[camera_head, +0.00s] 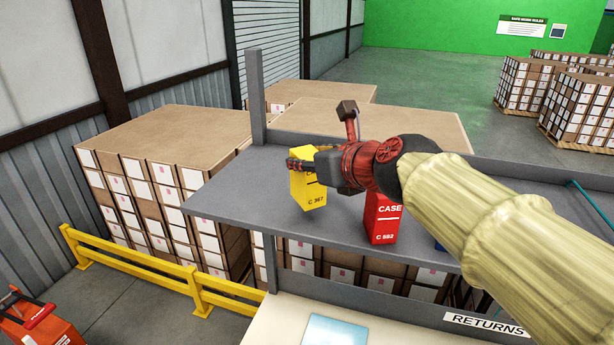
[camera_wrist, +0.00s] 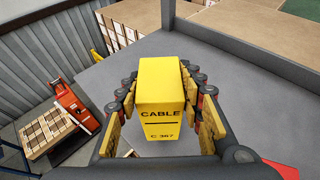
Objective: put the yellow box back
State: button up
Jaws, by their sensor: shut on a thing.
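The yellow box (camera_head: 309,192) stands on the grey shelf (camera_head: 235,190), or just above it; I cannot tell which. Its face reads "C 367", and in the wrist view the yellow box (camera_wrist: 160,95) also reads "CABLE". My gripper (camera_head: 300,166) comes in from the right and is shut on the yellow box near its top. In the wrist view the fingers of my gripper (camera_wrist: 163,108) lie along both sides of it.
A blue thing (camera_head: 439,246) shows slightly beside the red box, mostly hidden by my arm. A grey post (camera_head: 257,95) rises at the shelf's back left. The shelf's left part is clear. A "RETURNS" label (camera_head: 487,324) sits below its front. A yellow rail (camera_head: 150,273) stands at lower left.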

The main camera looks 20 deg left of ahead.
jog(key=shift+w+a+f+b, duration=0.1)
jog(key=shift+a+f+b, duration=0.1)
jog(key=shift+f, duration=0.75)
jog(key=shift+w+a+f+b, duration=0.1)
jog(key=shift+f+b, duration=0.1)
jog(key=shift+f, duration=0.7)
jog(key=shift+f, duration=0.1)
jog(key=o, duration=1.2)
jog(key=shift+f, duration=0.1)
jog(key=shift+o, duration=0.2)
jog(key=shift+s+d+r, duration=0.2)
jog(key=shift+d+r, duration=0.05)
jog(key=shift+r, duration=0.1)
jog(key=v, duration=1.1)
jog(key=shift+d+b, duration=0.15)
jog(key=shift+b, duration=0.2)
